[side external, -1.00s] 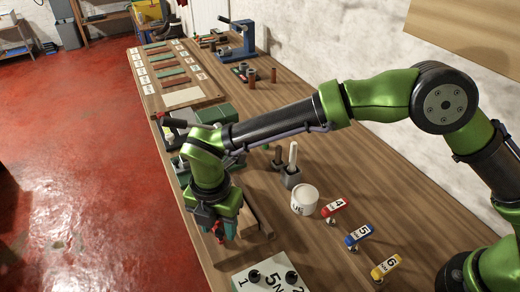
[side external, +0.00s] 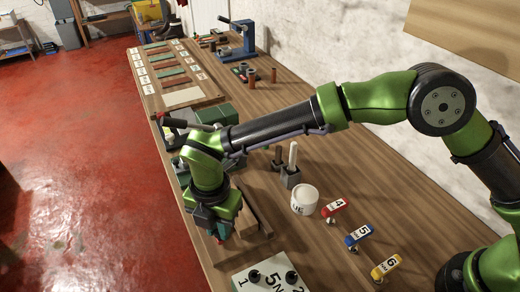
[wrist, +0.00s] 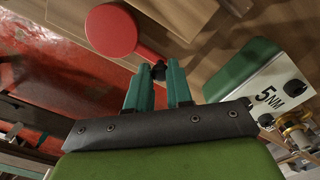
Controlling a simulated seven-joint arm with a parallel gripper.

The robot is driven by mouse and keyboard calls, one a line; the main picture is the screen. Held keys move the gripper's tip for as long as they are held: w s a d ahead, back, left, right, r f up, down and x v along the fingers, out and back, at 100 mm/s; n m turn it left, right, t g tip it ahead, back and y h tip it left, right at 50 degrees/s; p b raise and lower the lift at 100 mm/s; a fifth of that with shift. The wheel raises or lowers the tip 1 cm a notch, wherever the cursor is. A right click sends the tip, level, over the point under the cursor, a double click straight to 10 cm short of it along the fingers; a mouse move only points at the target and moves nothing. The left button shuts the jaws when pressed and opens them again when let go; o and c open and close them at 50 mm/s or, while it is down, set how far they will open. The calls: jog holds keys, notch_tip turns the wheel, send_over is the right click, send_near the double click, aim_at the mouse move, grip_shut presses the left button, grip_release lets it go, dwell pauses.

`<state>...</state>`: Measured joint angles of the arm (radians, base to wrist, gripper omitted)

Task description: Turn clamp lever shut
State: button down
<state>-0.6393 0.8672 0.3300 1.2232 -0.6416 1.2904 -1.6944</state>
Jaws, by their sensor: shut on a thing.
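A red piece with a round flat head (wrist: 112,32) and a narrow arm shows at the top of the wrist view; I take it for the clamp lever. My gripper (wrist: 158,75) has its two teal fingers a little apart, shut on a small dark knob (wrist: 158,70) beside the red arm. How the knob joins the lever is not clear. In the side external view my gripper (side external: 221,234) is low at the bench's front edge, and it hides most of the clamp.
A white cup (side external: 304,199), a grey holder (side external: 290,177) and tags 4 (side external: 335,207), 5 (side external: 358,235) and 6 (side external: 385,266) are to the right.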

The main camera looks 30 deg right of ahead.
jog(key=a+m, duration=0.1)
jog(key=m, duration=0.1)
jog(key=a+m, duration=0.1)
jog(key=m, duration=0.1)
jog(key=shift+w, duration=0.15)
jog(key=m, duration=0.1)
jog(key=a+m, duration=0.1)
jog(key=m, duration=0.1)
jog(key=w+m, duration=0.1)
jog(key=shift+a+m, duration=0.35)
jog(key=shift+m, duration=0.05)
jog(key=m, duration=0.1)
jog(key=w+a+m, duration=0.1)
jog(key=m, duration=0.1)
jog(key=shift+w+m, duration=0.25)
jog(key=shift+m, duration=0.05)
jog(key=shift+w+a+m, duration=0.15)
jog(key=shift+w+m, duration=0.3)
jog(key=shift+m, duration=0.6)
jog(key=shift+w+a+m, duration=0.1)
jog(key=shift+w+m, duration=0.3)
jog(key=shift+m, duration=0.65)
jog(key=shift+w+r, duration=0.1)
jog(key=c, duration=1)
grip_release()
jog(key=shift+r, duration=3.7)
